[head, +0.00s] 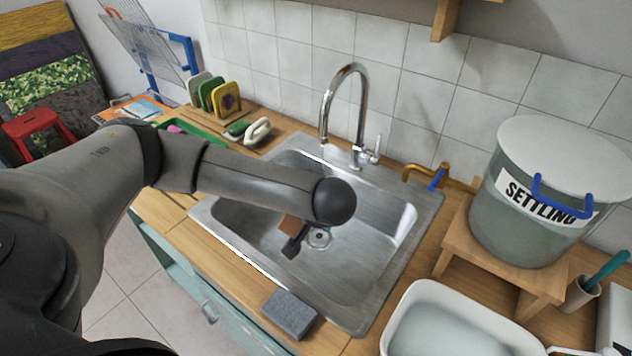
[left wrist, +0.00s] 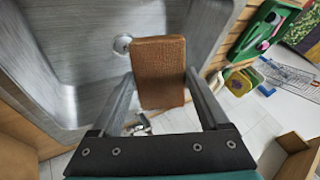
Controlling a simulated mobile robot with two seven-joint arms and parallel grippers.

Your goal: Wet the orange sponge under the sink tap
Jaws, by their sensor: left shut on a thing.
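The orange-brown sponge (left wrist: 158,68) is between the two fingers of my left gripper (left wrist: 160,80) in the left wrist view. In the head view a small part of the sponge (head: 289,223) shows below my left arm, and the gripper (head: 292,245) hangs over the sink basin near the drain. The steel sink (head: 375,250) is set in the wooden counter. The chrome tap (head: 345,80) arches up behind the basin, with its lever (head: 374,150) at its right. I see no water running. My arm hides part of the basin. My right gripper is not in view.
A grey block (head: 288,313) lies on the counter at the sink's front edge. A white tub (head: 450,325) and a settling bucket (head: 535,200) on a wooden stand are at the right. Colored pads (head: 215,95) stand at the back left.

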